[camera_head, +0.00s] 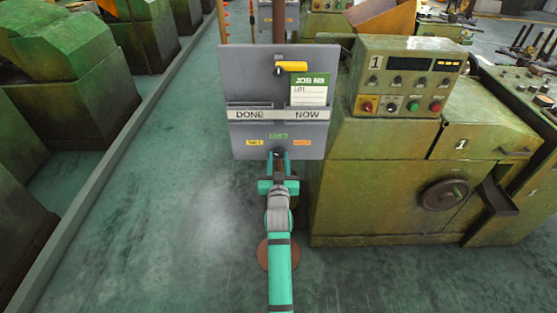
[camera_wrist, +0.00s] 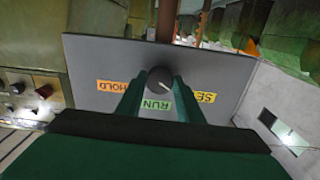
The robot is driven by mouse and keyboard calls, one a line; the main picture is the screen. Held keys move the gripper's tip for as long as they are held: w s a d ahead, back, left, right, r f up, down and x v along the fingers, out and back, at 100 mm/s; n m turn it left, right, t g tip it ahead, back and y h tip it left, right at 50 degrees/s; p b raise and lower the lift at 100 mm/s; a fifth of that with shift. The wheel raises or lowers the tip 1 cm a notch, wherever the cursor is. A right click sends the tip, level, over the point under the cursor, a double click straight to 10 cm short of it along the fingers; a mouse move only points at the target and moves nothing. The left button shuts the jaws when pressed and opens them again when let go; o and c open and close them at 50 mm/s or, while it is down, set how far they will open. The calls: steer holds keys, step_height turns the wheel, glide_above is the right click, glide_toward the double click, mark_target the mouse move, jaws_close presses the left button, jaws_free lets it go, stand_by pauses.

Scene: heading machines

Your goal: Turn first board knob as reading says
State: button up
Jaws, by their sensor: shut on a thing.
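The grey board (camera_head: 245,75) stands on a post in the head view, with DONE and NOW pockets. A green-topped job card (camera_head: 309,92) sits in the NOW pocket. Low on the board are a yellow SET label (camera_head: 254,142), a green RUN label (camera_head: 278,135) and an orange HOLD label (camera_head: 302,142). The round dark knob (camera_wrist: 160,78) shows in the wrist view, upside down, beside the RUN label; its pointer's exact direction is hard to tell. My gripper (camera_wrist: 160,86) is shut on the knob. In the head view, my gripper (camera_head: 277,158) hides the knob.
A yellow handle (camera_head: 291,66) is at the board's top. Close on the right stands green machine 1 (camera_head: 370,190) with a control panel (camera_head: 408,78) of several buttons and a display. Open floor (camera_head: 180,200) lies to the left, bounded by a raised edge.

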steer(key=shift+a, duration=0.1)
steer(key=m, duration=0.5)
steer(key=shift+m, duration=0.4)
steer(key=m, duration=0.6)
steer(key=shift+a, duration=0.1)
steer(key=m, duration=0.6)
steer(key=shift+m, duration=0.3)
steer(key=m, duration=0.2)
steer(key=shift+r+m, duration=0.1)
steer(key=shift+m, duration=1.7)
steer(key=o, duration=1.1)
steer(key=shift+c, duration=0.2)
